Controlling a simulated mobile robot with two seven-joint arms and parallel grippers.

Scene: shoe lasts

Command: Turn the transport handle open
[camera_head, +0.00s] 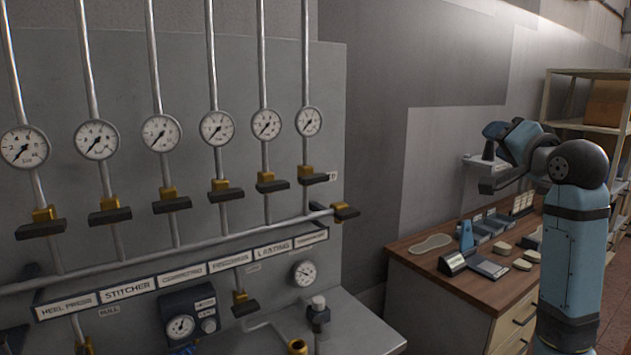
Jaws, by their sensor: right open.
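The transport handle (314,179) is a black lever on a brass valve, on the rightmost vertical pipe. It lies roughly level, across the pipe, below the rightmost gauge (309,121). The rightmost label (311,238) on the strip below seems to read TRANSPORT, but it is small. My right gripper (484,166) is open at the right, above the wooden bench, with nothing visible between its fingers. It is well to the right of the handle and apart from it. My left gripper is not in view.
Several similar valves with black levers, such as the lasting one (271,186), stand in a row to the left. Another valve (346,211) sits at the manifold pipe's right end. A wooden bench (420,262) with small items stands at the right. Bare wall lies between panel and gripper.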

